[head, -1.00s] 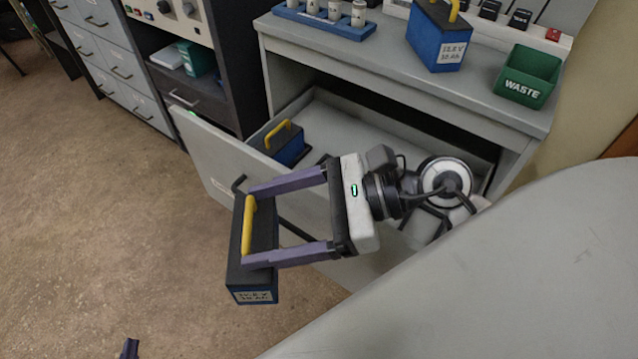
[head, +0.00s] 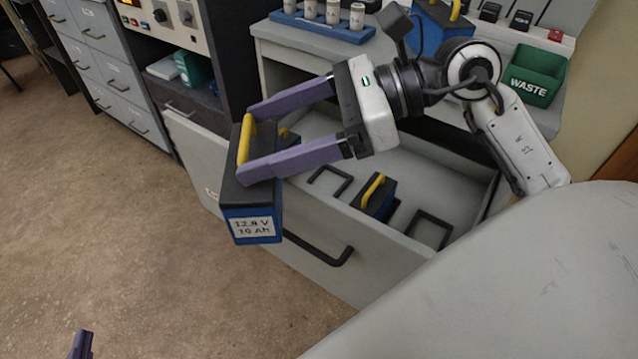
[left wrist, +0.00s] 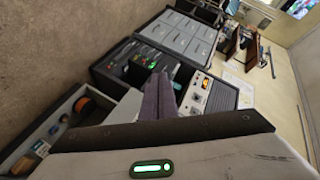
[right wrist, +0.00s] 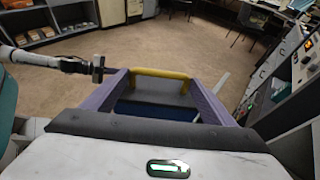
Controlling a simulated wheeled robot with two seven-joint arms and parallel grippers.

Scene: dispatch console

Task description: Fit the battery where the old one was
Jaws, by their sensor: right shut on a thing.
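My right gripper (head: 245,145) is shut on the yellow handle of a black and blue battery (head: 252,226) labelled 12.8 V 10 Ah. The battery hangs upright at the drawer's front panel in the head view, apart from the drawer floor. The right wrist view shows its yellow handle (right wrist: 160,73) between the fingers. The open drawer (head: 420,190) holds one battery (head: 374,200) and another, mostly hidden behind my gripper (head: 290,137). Empty black frames (head: 330,181) (head: 432,230) lie on its floor. My left gripper (head: 82,345) is empty; its fingers are together in the left wrist view (left wrist: 158,97).
Another battery (head: 425,35) stands on the desk top, partly behind my right arm. A green WASTE bin (head: 535,75) and a blue rack with cylinders (head: 322,27) are also there. The drawer handle (head: 320,250) sticks out in front. The floor at left is clear.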

